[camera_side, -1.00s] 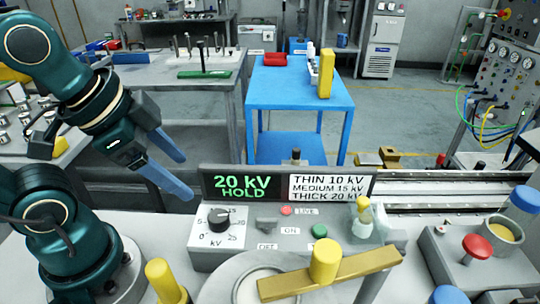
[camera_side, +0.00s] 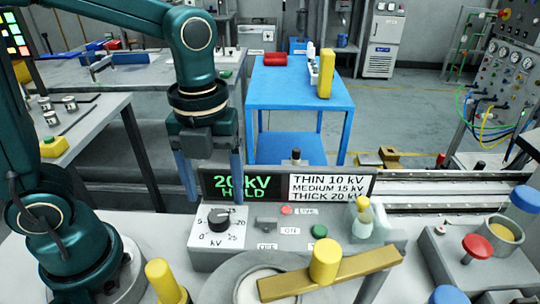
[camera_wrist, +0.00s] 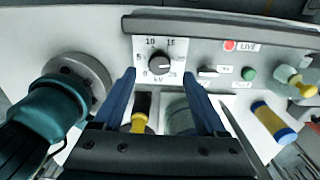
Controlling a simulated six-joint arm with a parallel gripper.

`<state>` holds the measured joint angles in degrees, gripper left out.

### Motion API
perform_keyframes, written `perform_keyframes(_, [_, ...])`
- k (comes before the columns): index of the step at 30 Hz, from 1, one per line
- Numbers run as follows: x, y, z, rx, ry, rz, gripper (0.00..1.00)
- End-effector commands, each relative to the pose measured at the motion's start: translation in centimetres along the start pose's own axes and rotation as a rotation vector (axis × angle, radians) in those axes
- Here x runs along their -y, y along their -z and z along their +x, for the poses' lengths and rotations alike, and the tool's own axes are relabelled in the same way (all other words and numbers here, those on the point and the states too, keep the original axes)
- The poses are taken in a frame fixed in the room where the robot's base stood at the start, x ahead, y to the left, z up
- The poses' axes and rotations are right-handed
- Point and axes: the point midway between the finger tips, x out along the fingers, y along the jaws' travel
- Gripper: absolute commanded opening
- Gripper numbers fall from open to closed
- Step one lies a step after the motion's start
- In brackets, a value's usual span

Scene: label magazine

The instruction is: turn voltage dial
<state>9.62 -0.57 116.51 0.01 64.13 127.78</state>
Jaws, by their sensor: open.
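The voltage dial (camera_side: 219,218) is a black knob on a white kV scale plate at the left of the grey control panel. In the wrist view the dial (camera_wrist: 159,66) sits between and just beyond the fingertips. My gripper (camera_side: 213,190) points down above and a little behind the dial in the side view, its blue fingers apart with nothing between them. It also shows in the wrist view (camera_wrist: 158,80) with both fingers spread. The dial's pointer seems toward the upper right.
A sign (camera_side: 331,187) lists THIN 10 kV, MEDIUM 15 kV and THICK 20 kV. Right of the dial are a switch (camera_side: 266,224), a red lamp (camera_side: 287,211) and a green button (camera_side: 319,231). A yellow-topped bar (camera_side: 325,262) and yellow post (camera_side: 163,281) stand in front.

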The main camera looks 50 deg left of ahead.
Motion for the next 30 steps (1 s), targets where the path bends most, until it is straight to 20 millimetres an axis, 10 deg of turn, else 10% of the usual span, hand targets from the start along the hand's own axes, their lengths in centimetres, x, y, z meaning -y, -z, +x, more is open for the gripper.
perform_keyframes(21, [0.0, 0.0, 4.7, 0.001, 0.001, -0.002, 0.74])
perform_keyframes(27, [0.0, 0.0, 4.6, 0.002, 0.001, -0.002, 0.05])
perform_keyframes(30, [0.0, 0.0, 4.6, 0.002, 0.001, -0.002, 0.00])
